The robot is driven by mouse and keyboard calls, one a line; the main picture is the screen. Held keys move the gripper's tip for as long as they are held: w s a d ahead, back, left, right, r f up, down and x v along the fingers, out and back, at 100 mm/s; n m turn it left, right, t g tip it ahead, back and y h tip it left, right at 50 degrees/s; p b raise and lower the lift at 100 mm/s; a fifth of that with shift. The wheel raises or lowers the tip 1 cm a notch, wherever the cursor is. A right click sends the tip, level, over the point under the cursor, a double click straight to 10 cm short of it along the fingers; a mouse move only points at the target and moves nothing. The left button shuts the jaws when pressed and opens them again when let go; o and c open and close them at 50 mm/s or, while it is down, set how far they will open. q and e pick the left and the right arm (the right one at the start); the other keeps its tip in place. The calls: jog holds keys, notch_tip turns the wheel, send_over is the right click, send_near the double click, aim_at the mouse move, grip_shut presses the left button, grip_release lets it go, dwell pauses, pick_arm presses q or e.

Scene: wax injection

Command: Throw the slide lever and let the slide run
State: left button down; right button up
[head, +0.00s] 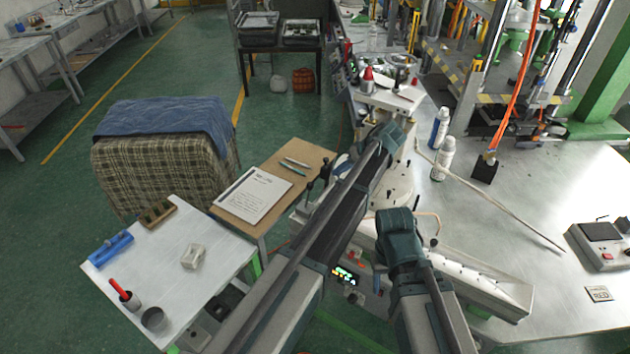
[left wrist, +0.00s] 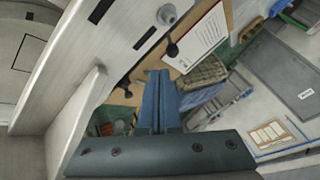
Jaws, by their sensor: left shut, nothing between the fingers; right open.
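My left gripper (head: 343,163) is by the left side of the pale machine. Its blue fingers (left wrist: 158,76) are shut with nothing between them in the left wrist view. A black-knobbed lever (left wrist: 172,48) sticks out from the machine's pale plate, just beyond and right of the fingertips. A second black knob (left wrist: 124,88) is left of the fingers. No contact can be made out. Dark knobs (head: 325,166) also show beside the gripper in the head view. Which knob is the slide lever is unclear. My right gripper (head: 396,224) is over the pale machine; its fingertips are hard to see.
A metal chute (head: 470,278) runs below the right gripper. White bottles (head: 443,158) and a long thin rod (head: 500,205) are on the steel table. A wooden desk with a paper sheet (head: 253,194) and a small white table (head: 215,245) stand left.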

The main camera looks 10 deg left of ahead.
pick_arm(q)
jog(key=shift+d, duration=0.1)
jog(key=shift+f, duration=0.1)
jog(key=b+x, duration=0.8)
jog(key=x, duration=0.2)
jog(key=shift+s, duration=0.2)
